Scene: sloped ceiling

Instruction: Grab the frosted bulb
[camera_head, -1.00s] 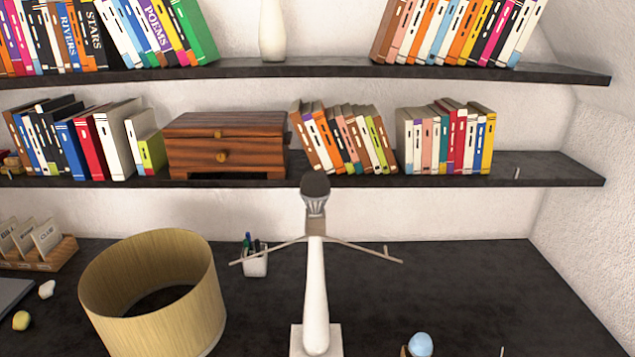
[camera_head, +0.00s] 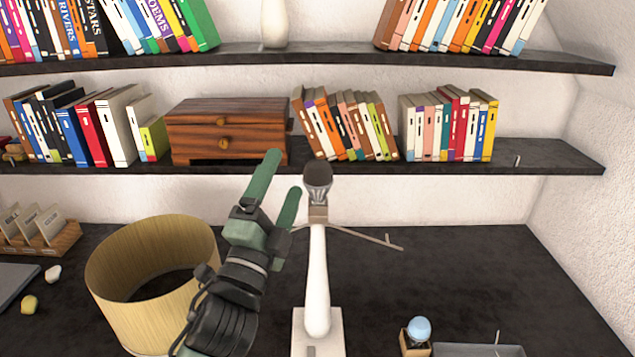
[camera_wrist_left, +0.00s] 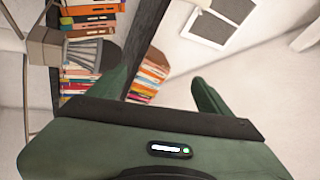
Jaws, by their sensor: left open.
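A dark grey-topped bulb (camera_head: 317,175) with a ribbed lower part sits upright in the socket of a white lamp stand (camera_head: 316,280). It looks like the frosted bulb. It also shows in the left wrist view (camera_wrist_left: 88,54), left of the fingers. My left gripper (camera_head: 284,172) is open and empty, its green fingers just left of the bulb in the head view and not around it. The fingers also show in the left wrist view (camera_wrist_left: 162,82). My right gripper is not in view.
A lampshade ring (camera_head: 190,315) stands on the dark desk below my left arm. Thin wire arms (camera_head: 360,237) spread from the lamp stand. A pale blue rounded object (camera_head: 419,328) sits in a small wooden holder. Bookshelves with a wooden box (camera_head: 228,130) are behind.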

